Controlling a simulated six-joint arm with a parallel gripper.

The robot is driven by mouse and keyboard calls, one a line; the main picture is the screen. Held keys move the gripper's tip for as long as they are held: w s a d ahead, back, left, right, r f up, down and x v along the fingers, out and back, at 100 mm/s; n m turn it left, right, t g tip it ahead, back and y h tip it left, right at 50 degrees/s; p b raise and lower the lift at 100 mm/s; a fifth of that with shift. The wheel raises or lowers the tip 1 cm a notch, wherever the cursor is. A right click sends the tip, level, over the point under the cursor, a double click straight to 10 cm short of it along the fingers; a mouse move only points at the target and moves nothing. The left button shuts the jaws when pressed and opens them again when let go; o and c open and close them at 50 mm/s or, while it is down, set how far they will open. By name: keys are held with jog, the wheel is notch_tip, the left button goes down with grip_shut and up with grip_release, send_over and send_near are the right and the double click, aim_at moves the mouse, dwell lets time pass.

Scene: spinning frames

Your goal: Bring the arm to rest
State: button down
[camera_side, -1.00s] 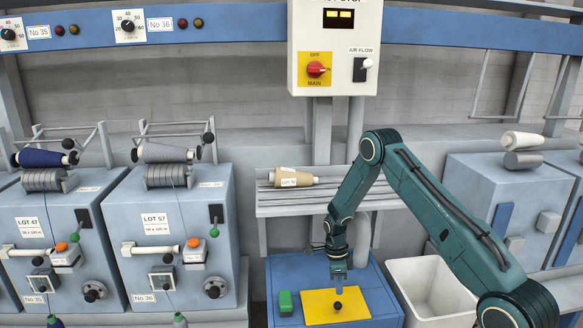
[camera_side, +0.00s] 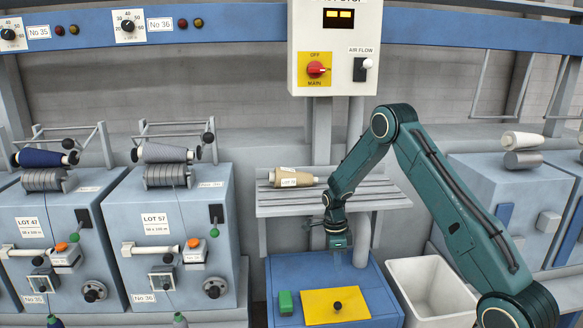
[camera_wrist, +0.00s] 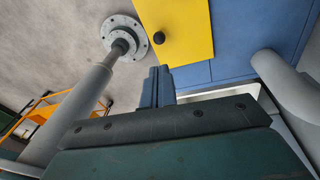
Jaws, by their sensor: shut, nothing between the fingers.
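My gripper (camera_side: 340,262) hangs from the dark green arm above the blue bench, pointing down. It is shut and empty, and apart from the things around it. In the wrist view its two blue-grey fingers (camera_wrist: 157,87) are pressed together. Below it lies a yellow plate (camera_side: 318,308) with a black knob (camera_side: 338,305) on it. The plate also shows in the wrist view (camera_wrist: 185,30), with the knob (camera_wrist: 159,38) beyond the fingertips.
Behind is a grey rack (camera_side: 275,207) with a tan cone (camera_side: 292,177) labelled LOT 57 or similar. Spinning units (camera_side: 175,220) stand left; a control box (camera_side: 335,45) hangs above.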

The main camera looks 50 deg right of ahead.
jog(key=s+a+r+n+t, duration=0.1)
jog(key=s+a+r+n, duration=0.1)
jog(key=a+r+n, duration=0.45)
jog(key=s+a+r+n+t+h, duration=0.1)
jog(key=s+r+n, duration=0.15)
jog(key=r, duration=0.75)
jog(key=s+a+r+n+t, duration=0.1)
jog(key=a+r+n+t, duration=0.1)
jog(key=a+r+n, duration=0.45)
jog(key=s+a+r+n+t, duration=0.1)
jog(key=s+a+r+n, duration=0.2)
jog(key=s+n, duration=0.3)
jog(key=s+a+r+n+t, duration=0.2)
jog(key=s+r+n, duration=0.4)
jog(key=s, duration=0.6)
jog(key=shift+a+n+y, duration=0.3)
jog(key=shift+a+n, duration=0.25)
jog(key=shift+a, duration=0.15)
jog(key=shift+w+r, duration=0.1)
jog(key=shift+r, duration=0.05)
